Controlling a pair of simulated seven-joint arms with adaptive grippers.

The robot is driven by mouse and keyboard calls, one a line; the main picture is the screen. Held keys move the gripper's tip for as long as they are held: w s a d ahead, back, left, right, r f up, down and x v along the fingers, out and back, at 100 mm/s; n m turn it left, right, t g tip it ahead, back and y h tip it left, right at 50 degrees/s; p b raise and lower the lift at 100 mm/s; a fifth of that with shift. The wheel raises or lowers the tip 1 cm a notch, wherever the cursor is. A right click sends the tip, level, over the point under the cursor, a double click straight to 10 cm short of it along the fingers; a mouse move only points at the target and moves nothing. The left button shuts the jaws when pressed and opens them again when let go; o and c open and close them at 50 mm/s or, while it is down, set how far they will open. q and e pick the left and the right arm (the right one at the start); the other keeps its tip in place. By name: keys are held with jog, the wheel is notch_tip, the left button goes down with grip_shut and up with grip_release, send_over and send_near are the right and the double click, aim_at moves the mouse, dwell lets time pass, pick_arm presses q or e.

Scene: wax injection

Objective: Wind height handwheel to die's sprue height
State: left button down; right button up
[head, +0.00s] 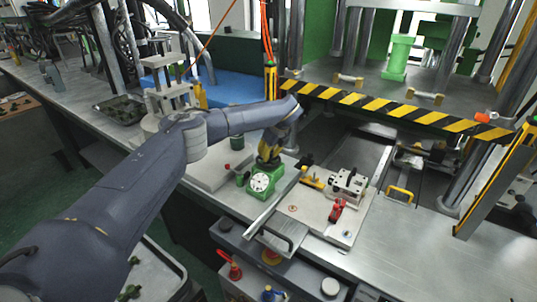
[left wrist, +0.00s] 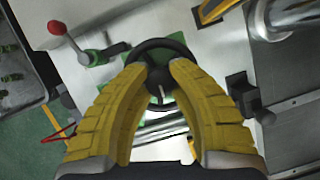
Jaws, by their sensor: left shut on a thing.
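The die appears to be the metal block (head: 348,185) on the pale plate right of the green unit. My right gripper is not in view.
A lever with a red knob (left wrist: 56,27) stands left of the wheel in the left wrist view. A red clamp (head: 337,211) and yellow piece (head: 312,181) sit near the metal block. A striped press edge (head: 380,105) lies behind. The steel bench at right (head: 410,245) is clear.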

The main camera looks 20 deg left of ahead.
pick_arm(q)
jog(key=shift+a+r, duration=0.1)
dwell(0.5)
jog(key=c, duration=1.1)
grip_release()
jog(key=v, duration=1.1)
jog(key=shift+d+r, duration=0.25)
jog(key=shift+r, duration=0.1)
